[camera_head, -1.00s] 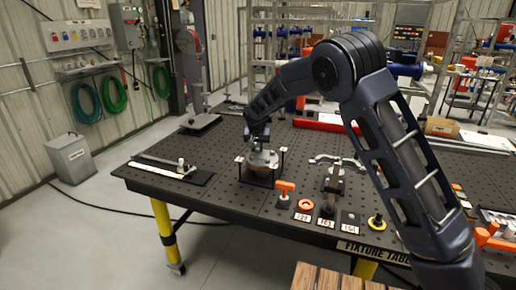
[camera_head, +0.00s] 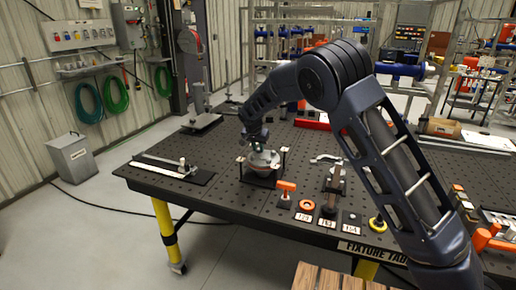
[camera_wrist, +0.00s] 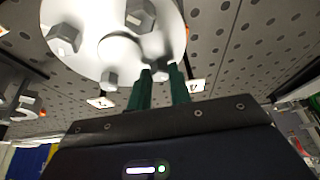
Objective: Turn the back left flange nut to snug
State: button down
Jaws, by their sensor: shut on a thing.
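The round pale flange (camera_head: 262,158) sits on a dark fixture near the middle of the black table, and it fills the top left of the wrist view (camera_wrist: 85,55). Several hex flange nuts stand on its face, among them one at left (camera_wrist: 63,39), one at top (camera_wrist: 140,15) and one lower down (camera_wrist: 110,80). My gripper (camera_wrist: 161,72) has its two green fingers closed on a flange nut (camera_wrist: 160,70) at the flange's right edge, mostly hidden between the fingertips. In the head view my gripper (camera_head: 256,144) is over the flange, and its fingers are too small to make out.
Thin posts with white tags stand around the flange. A clamp bar on a plate (camera_head: 175,168) lies at left.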

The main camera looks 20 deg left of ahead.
jog(key=shift+a+r, duration=0.1)
jog(key=shift+r, duration=0.1)
jog(key=c, duration=1.3)
grip_release()
jog(key=shift+f, duration=0.1)
jog(key=v, duration=1)
jog(key=shift+s+r, duration=0.25)
jog(key=shift+r, duration=0.1)
